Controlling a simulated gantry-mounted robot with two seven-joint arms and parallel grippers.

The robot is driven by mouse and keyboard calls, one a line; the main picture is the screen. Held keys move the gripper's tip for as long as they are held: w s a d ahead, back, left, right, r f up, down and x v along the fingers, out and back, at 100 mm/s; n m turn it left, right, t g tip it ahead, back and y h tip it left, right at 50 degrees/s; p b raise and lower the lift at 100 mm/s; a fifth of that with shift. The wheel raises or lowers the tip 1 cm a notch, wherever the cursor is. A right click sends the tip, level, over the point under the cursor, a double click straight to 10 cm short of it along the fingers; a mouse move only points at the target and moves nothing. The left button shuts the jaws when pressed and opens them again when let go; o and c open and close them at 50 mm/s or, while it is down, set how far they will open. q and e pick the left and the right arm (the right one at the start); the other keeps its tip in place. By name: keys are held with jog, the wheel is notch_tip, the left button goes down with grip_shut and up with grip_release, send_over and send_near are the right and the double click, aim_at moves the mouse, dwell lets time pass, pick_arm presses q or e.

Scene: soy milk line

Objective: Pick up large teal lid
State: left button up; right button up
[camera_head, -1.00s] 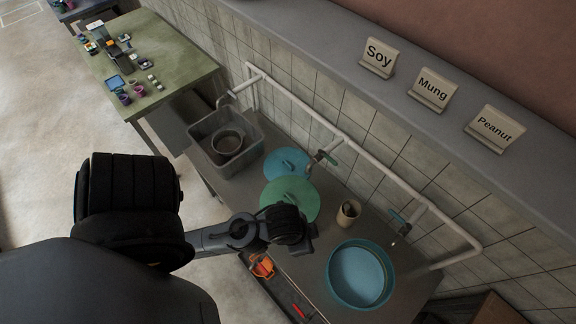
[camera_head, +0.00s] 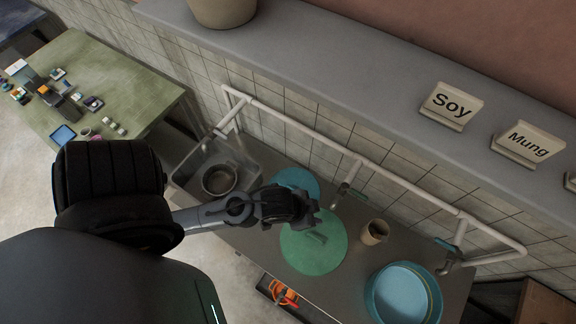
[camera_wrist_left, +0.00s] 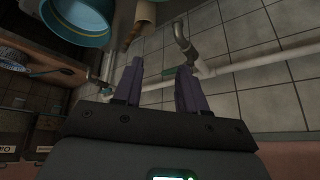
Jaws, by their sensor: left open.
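The large teal lid (camera_head: 312,250), a flat green-teal disc with a bar handle in its middle, lies on the metal counter in the head view. A smaller blue lid (camera_head: 293,178) lies behind it towards the wall, partly hidden by my left gripper. My left gripper (camera_head: 310,210) shows above the teal lid's back edge, with its jaws off the handle. In the left wrist view the gripper (camera_wrist_left: 160,75) has its two fingers apart with nothing between them. The teal lid cannot be made out there. My right gripper is in neither view.
A blue basin (camera_head: 405,295) and a beige cup (camera_head: 374,232) stand right of the lid. A grey sink (camera_head: 190,180) holding a round pot (camera_head: 219,178) is at the left. White pipes (camera_head: 400,190) with taps run along the tiled wall. An orange object (camera_head: 284,292) lies below the counter's front edge.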

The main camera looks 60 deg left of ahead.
pick_arm(q)
jog(key=a+f+m+h+b, duration=0.1)
jog(key=a+f+m+b, duration=0.1)
jog(key=f+b, duration=0.3)
jog(key=a+f+m+h+b, duration=0.1)
jog(key=f+b, duration=0.4)
jog(key=f, duration=0.8)
jog(key=w+a+f+m+h+b, duration=0.1)
jog(key=a+f+m+b, duration=0.2)
jog(key=f, duration=0.7)
jog(key=shift+w+a+f+m+h+b, duration=0.1)
jog(key=shift+a+m+h+b, duration=0.4)
jog(key=shift+b, duration=0.4)
jog(key=a+f+m+b, duration=0.1)
jog(key=a+f+b, duration=0.45)
jog(key=a, duration=0.25)
jog(key=m+g+y+b, duration=0.1)
jog(key=g+y+b, duration=0.1)
jog(key=b, duration=0.5)
send_near(292, 188)
jog(key=f+b, duration=0.1)
jog(key=w+d+f, duration=0.1)
jog(key=shift+w+d+f+b, duration=0.15)
jog(key=shift+d+f+b, duration=0.2)
jog(key=shift+a+b+x, duration=0.1)
jog(key=shift+b+x, duration=0.5)
jog(key=shift+x, duration=0.9)
jog(key=shift+a+b+x, duration=0.15)
jog(key=shift+b+x, duration=0.4)
jog(key=shift+x, duration=0.95)
